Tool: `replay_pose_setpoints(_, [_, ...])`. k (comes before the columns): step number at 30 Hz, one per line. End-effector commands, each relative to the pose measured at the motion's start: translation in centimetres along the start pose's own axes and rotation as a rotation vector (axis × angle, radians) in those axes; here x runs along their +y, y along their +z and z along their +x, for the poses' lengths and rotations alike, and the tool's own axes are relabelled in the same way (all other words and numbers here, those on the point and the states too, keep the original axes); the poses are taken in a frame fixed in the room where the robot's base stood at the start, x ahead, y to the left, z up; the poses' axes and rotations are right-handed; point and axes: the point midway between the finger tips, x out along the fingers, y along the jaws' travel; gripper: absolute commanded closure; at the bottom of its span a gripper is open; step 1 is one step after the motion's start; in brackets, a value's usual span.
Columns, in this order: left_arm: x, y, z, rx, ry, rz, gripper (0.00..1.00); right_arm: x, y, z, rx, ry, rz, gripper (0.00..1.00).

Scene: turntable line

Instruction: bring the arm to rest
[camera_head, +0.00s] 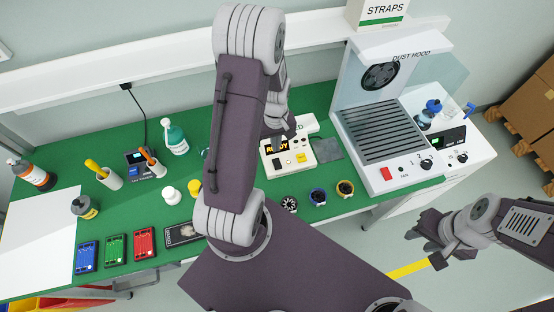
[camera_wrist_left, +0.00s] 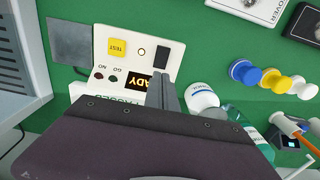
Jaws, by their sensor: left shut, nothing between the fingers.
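My left arm rises through the middle of the head view and folds over the bench. Its gripper (camera_head: 279,128) is partly hidden behind the arm, over the white tester (camera_head: 296,160) with the lit READY display. In the left wrist view, the left gripper's fingers (camera_wrist_left: 162,92) are together with nothing between them, in front of the tester (camera_wrist_left: 140,48) and its yellow TEST button. I cannot tell how high they are above it. My right gripper (camera_head: 428,238) hangs off the bench at the right, over the floor; its finger gap is unclear.
The dust hood (camera_head: 392,145) stands right of the tester. A grey pad (camera_head: 327,148) lies beside the tester.

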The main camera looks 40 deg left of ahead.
Motion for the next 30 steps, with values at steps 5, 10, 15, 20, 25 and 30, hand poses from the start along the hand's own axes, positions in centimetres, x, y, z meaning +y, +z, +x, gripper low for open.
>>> replay_pose_setpoints(5, [0.0, 0.0, 0.1, 0.000, 0.000, 0.000, 1.00, 0.0, 0.0, 0.1, 0.000, 0.000, 0.000, 0.64])
replay_pose_setpoints(10, [0.0, 0.0, 0.1, 0.000, 0.000, 0.000, 1.00, 0.0, 0.0, 0.1, 0.000, 0.000, 0.000, 0.64])
replay_pose_setpoints(15, [1.8, 0.1, -0.3, 0.030, 0.019, 0.050, 1.00, 0.0, 0.1, 0.8, 0.000, 0.000, 0.000, 0.64])
replay_pose_setpoints(20, [6.1, 4.6, -4.4, 0.126, 0.099, 0.272, 1.00, 0.1, 0.3, 2.7, 0.000, 0.000, 0.000, 0.64])
replay_pose_setpoints(25, [4.5, 11.7, -6.0, 0.136, 0.107, 0.651, 1.00, 0.1, 0.4, 3.6, 0.000, 0.000, 0.000, 0.64])
replay_pose_setpoints(30, [2.2, 13.4, -5.3, 0.086, 0.063, 0.856, 1.00, 0.1, 0.3, 3.3, 0.000, 0.000, 0.000, 0.64])
